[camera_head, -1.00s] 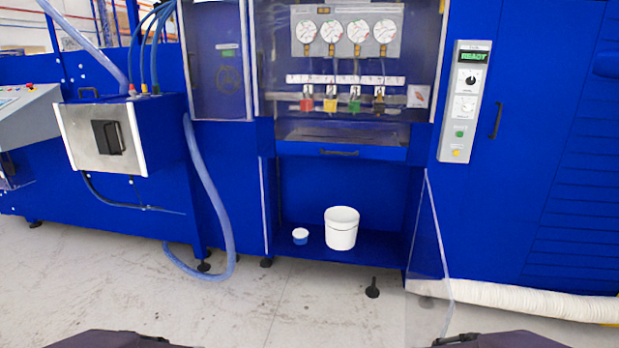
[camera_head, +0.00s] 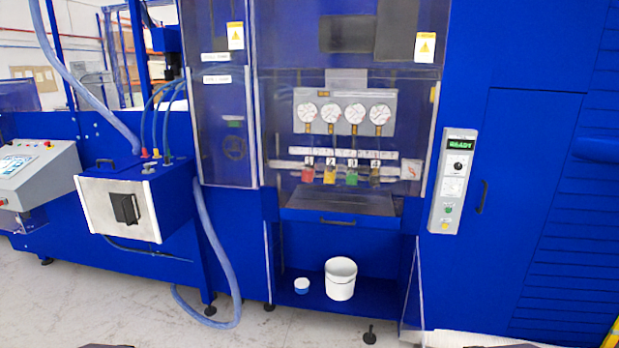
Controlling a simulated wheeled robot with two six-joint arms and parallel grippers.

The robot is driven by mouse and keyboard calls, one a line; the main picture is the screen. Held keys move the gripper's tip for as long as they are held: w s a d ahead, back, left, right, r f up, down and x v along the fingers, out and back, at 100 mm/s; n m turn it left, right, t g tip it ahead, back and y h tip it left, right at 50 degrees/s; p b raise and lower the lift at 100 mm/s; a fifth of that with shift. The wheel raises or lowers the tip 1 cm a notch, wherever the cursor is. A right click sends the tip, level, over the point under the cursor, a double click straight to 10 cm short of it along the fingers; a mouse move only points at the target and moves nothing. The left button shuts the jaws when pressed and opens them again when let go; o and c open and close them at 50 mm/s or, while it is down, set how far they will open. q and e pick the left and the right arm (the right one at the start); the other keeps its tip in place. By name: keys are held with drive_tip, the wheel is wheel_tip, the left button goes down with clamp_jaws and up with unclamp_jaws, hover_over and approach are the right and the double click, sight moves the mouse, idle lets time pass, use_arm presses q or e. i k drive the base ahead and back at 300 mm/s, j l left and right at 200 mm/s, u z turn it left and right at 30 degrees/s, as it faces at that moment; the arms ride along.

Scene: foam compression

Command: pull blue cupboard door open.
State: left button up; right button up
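The blue cupboard door (camera_head: 520,180) is a tall flat panel on the right side of the blue machine. It looks shut, flush with the panels around it. Its dark vertical handle (camera_head: 481,197) is on the door's left edge, just right of the grey control strip. Only thin dark slivers of my own arms show at the bottom edge, left and right. My grippers cannot be made out, and nothing of mine is near the handle.
A grey control strip (camera_head: 453,181) reading READY is beside the door. A clear open panel (camera_head: 413,290) stands out left of the door's lower part. A white bucket (camera_head: 341,280) and small tub (camera_head: 301,286) sit on the low shelf. A louvred blue panel (camera_head: 585,230) is at right.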

sight(527, 141)
drive_tip(key=l, duration=1.15)
drive_tip(key=k+l+u, duration=0.15)
drive_tip(key=l, duration=1.05)
